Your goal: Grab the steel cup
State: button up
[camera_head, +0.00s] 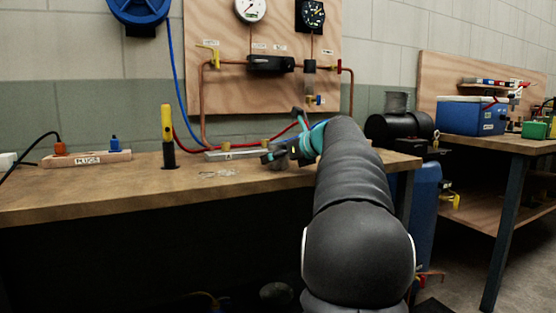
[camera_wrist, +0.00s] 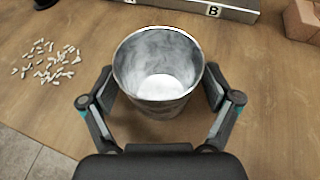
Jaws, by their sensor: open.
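The steel cup (camera_wrist: 158,100) is a round, open-topped metal cup standing upright on the wooden bench. In the wrist view it sits in the upper middle, and I look down into its bright, empty-looking inside. My gripper (camera_wrist: 160,97) is open, with one finger on the left of the cup and one on the right. The fingers look close to its sides, but I cannot tell whether they touch. In the head view my gripper (camera_head: 283,151) is over the bench, and the cup is not clearly visible there.
Small pale pieces (camera_wrist: 50,62) lie scattered left of the cup. A metal bar marked B (camera_wrist: 215,8) runs behind it, with a brown block (camera_wrist: 302,20) at right. A yellow-and-black upright tool (camera_head: 168,135) and a plug board (camera_head: 87,158) stand on the bench (camera_head: 60,195).

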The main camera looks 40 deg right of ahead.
jog(key=c, duration=1.3)
jog(key=shift+o, duration=0.2)
